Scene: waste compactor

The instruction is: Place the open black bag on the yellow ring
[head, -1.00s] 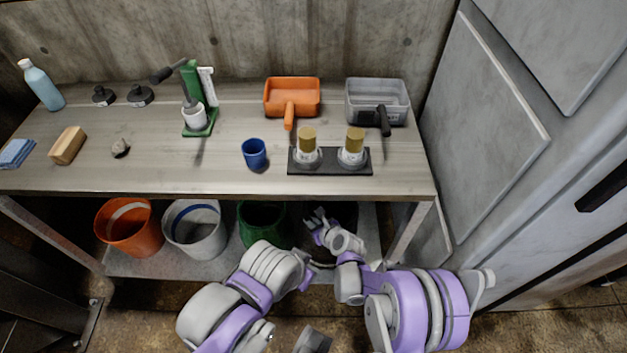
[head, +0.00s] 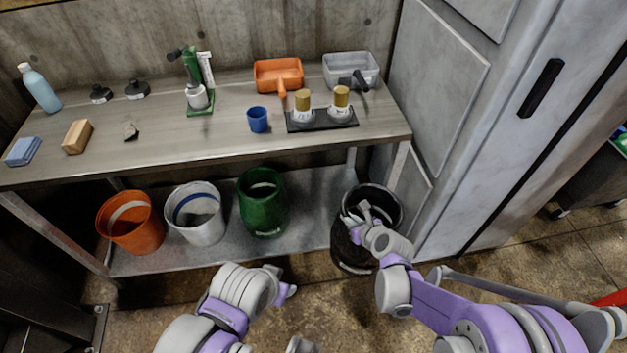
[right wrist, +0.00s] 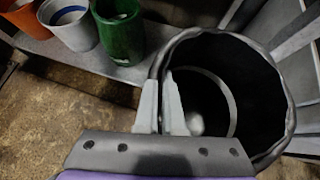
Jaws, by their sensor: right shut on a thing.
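The open black bag (head: 349,248) is at the right end of the lower shelf in the head view, mouth up. It fills the right side of the right wrist view (right wrist: 284,115), with its crumpled rim round a dark inside. My right gripper (head: 366,214) is shut on the left part of the bag's rim, its fingers pointing away in the right wrist view (right wrist: 172,88). I cannot tell whether the bag's base rests on anything. My left arm shows at the bottom of the head view, but its gripper is not clearly seen. I see no yellow ring.
The workbench (head: 200,145) holds cups, bottles and scoops above. Orange (head: 125,235), white (head: 197,228) and green (head: 262,205) bins stand on the lower shelf (head: 225,257), left of the bag. A grey cabinet (head: 455,140) stands right. Open floor (head: 530,262) lies front right.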

